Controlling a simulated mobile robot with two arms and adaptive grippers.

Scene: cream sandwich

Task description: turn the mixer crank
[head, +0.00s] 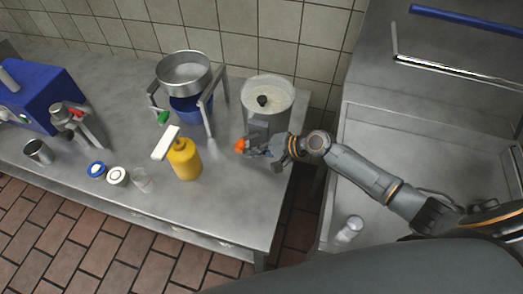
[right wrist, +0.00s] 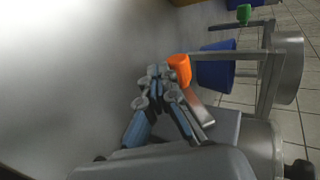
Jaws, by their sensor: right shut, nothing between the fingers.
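The mixer (head: 280,93) is a grey cylinder with a pale top and a black knob, near the right end of the counter. Its orange crank handle (head: 240,146) sits low in front of it; in the right wrist view the handle (right wrist: 179,68) stands at the end of a flat metal crank arm (right wrist: 200,110). My right gripper (head: 256,149) is just right of the handle in the head view. In the right wrist view its fingertips (right wrist: 158,72) are shut and empty, beside the handle; I cannot tell whether they touch it. My left gripper is not in view.
A yellow bottle (head: 185,160) with a white top stands left of the handle. Small jars (head: 117,176) and a blue machine (head: 42,95) are farther left. The counter front near the handle is clear.

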